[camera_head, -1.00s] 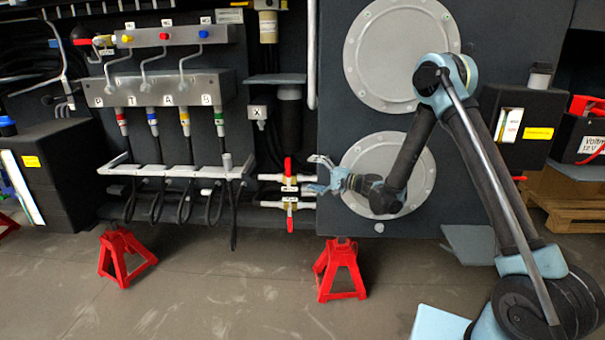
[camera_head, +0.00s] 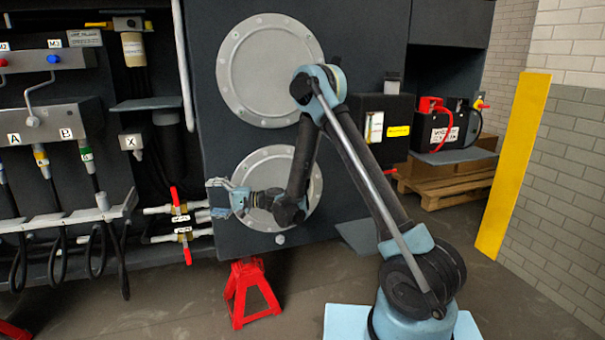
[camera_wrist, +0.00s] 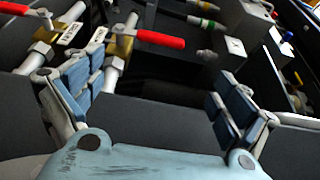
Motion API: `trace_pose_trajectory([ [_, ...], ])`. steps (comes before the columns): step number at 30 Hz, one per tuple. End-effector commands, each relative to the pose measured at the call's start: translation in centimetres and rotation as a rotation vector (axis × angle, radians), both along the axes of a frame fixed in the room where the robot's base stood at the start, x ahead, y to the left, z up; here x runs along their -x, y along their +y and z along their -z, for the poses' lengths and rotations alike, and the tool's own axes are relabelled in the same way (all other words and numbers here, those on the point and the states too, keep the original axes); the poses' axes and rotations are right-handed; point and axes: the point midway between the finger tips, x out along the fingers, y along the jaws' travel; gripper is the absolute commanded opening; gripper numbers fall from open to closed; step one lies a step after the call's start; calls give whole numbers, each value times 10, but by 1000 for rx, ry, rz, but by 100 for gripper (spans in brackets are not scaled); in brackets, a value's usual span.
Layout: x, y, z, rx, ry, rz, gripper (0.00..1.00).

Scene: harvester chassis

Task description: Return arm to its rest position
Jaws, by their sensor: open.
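My gripper (camera_head: 217,200) is open and empty in the head view, in front of the dark panel near the lower round cover (camera_head: 262,170). My arm is bent, with its elbow high in front of the panel. Two valves with red handles, an upper one (camera_head: 176,202) and a lower one (camera_head: 186,251), sit just left of my gripper. In the wrist view, my gripper's spread fingers (camera_wrist: 158,100) show nothing between them. A red valve handle (camera_wrist: 160,39) lies beyond the fingers, apart from them.
A red jack stand (camera_head: 248,295) stands on the floor below my gripper. Hoses hang from a rail (camera_head: 70,219) at left. A black box (camera_head: 385,117) and a battery (camera_head: 445,130) are at right, near a yellow post (camera_head: 512,165) and a brick wall (camera_head: 565,150).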

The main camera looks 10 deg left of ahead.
Motion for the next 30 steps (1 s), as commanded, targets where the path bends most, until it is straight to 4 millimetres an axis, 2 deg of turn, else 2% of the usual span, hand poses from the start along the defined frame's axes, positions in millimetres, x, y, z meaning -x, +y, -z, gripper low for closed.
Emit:
trace_pose_trajectory([
  [5,-10,-25,-23,57,-48,13,95],
  [14,-22,-86,-63,201,-149,40,95],
  [22,-21,-150,-88,342,-223,62,95],
  [30,-9,-219,-104,491,-280,83,95],
])
